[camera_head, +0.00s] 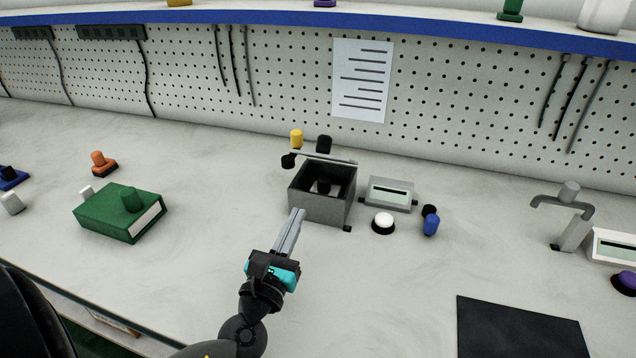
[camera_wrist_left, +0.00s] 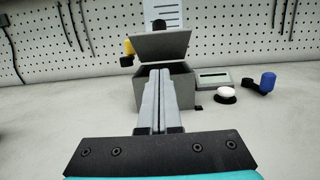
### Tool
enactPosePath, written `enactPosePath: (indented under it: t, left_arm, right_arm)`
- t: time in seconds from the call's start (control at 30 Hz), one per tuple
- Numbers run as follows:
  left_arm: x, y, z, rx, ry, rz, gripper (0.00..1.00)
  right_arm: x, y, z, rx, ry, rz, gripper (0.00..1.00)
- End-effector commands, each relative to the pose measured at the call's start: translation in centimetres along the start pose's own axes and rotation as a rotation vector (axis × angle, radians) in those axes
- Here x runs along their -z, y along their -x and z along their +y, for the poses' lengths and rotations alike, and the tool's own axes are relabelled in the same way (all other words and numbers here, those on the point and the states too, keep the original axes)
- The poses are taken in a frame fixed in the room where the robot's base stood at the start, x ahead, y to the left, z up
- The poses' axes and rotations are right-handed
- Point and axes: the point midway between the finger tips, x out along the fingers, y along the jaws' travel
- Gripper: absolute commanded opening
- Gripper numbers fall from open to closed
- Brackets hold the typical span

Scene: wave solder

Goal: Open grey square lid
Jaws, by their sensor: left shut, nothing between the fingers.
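The grey square box (camera_head: 309,205) stands on the workbench with its top open; a dark object sits inside. Its grey lid (camera_wrist_left: 164,46) is raised at the back of the box and leans up in the left wrist view. In the head view the lid (camera_head: 325,158) shows nearly edge-on as a thin strip. My left gripper (camera_head: 298,212) is shut and empty, its fingertips at the front of the box. In the left wrist view the closed fingers (camera_wrist_left: 160,82) overlap the box front; I cannot tell whether they touch it. My right gripper is not in view.
A grey display unit (camera_head: 391,194), a white button (camera_head: 383,221) and a blue knob (camera_head: 431,226) stand right of the box. Yellow (camera_head: 296,138) and black knobs are behind it. A green box (camera_head: 118,214) is left. The bench between is clear.

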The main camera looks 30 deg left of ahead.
Motion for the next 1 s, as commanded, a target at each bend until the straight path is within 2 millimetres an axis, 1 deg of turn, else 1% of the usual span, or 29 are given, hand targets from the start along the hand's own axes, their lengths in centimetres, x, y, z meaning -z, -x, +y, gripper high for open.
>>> enactPosePath:
  t: [0.03, 0.1, 0.27, 0.37, 0.47, 1.0]
  left_arm:
    - [1.3, 0.2, 0.0, 0.000, 0.000, -0.001, 0.00]
    - [1.8, 0.3, 0.0, 0.000, 0.000, -0.001, 0.00]
    - [2.0, 0.1, 0.0, -0.001, 0.000, -0.002, 0.00]
    - [1.9, -0.5, 0.0, -0.002, 0.000, -0.004, 0.00]
    - [1.8, -1.7, 0.0, -0.002, 0.002, -0.005, 0.00]
    - [1.9, -9.9, 0.0, -0.001, 0.002, -0.003, 0.00]
  right_arm:
    - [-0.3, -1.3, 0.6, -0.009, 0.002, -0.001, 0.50]
    - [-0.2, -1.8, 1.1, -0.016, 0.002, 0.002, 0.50]
    - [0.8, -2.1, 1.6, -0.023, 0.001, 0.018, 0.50]
    - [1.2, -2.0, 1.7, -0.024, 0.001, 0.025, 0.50]
    - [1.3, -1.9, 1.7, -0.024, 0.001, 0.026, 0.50]
    - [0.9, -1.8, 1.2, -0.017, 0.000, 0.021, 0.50]
